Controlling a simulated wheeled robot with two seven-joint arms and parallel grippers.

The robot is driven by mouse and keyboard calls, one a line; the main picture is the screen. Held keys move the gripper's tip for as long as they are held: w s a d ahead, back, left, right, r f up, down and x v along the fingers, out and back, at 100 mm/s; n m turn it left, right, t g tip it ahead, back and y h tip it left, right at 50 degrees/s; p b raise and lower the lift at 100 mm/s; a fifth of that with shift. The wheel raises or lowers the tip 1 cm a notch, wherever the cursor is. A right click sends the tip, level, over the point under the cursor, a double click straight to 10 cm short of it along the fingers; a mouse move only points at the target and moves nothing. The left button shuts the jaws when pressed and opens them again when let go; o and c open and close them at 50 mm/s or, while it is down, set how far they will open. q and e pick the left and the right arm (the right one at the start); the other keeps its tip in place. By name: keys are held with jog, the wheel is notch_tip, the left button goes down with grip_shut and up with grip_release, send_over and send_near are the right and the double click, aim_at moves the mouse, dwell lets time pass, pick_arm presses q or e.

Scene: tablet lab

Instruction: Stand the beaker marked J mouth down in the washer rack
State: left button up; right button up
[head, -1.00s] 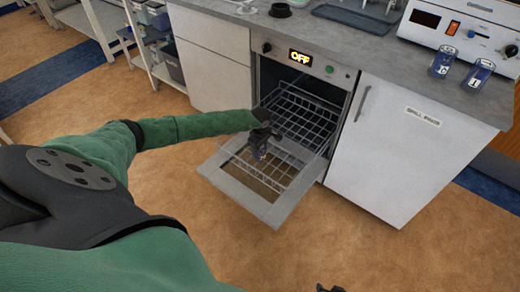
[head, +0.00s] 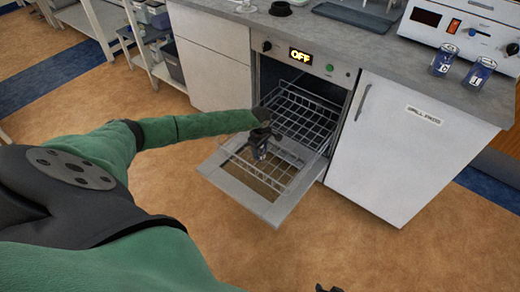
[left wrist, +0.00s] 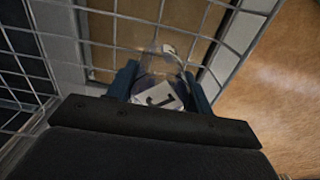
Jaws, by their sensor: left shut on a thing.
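The beaker marked J (left wrist: 160,94) is clear glass with a white label and shows between the two blue fingers of my left gripper (left wrist: 160,86) in the left wrist view. My left gripper (head: 258,152) is shut on it, above the front of the wire washer rack (head: 297,112), which also shows behind the beaker in the wrist view (left wrist: 125,17). The beaker is too small to make out in the head view. I cannot tell which way its mouth points or whether it touches the wires. A dark tip of my right gripper (head: 328,288) shows at the bottom edge.
The washer's door (head: 272,210) is folded down, with the rack drawn out over it; its display (head: 300,56) reads OFF. Two blue-marked beakers (head: 444,61) (head: 479,73) stand on the counter (head: 390,60) beside a white instrument (head: 465,27). The floor in front is clear.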

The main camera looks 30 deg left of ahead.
pick_arm(q)
jog(key=shift+f, duration=0.3)
pick_arm(e)
jog(key=shift+f, duration=0.25)
pick_arm(q)
jog(key=o, duration=1.1)
jog(key=shift+r, duration=0.15)
notch_tip(320, 180, up, 8)
jog(key=shift+f+b, duration=0.25)
jog(key=shift+b, duration=0.25)
pick_arm(e)
jog(key=shift+t, duration=0.3)
notch_tip(320, 180, down, 5)
jog(key=shift+s+a+r, duration=0.1)
jog(key=shift+r, duration=0.05)
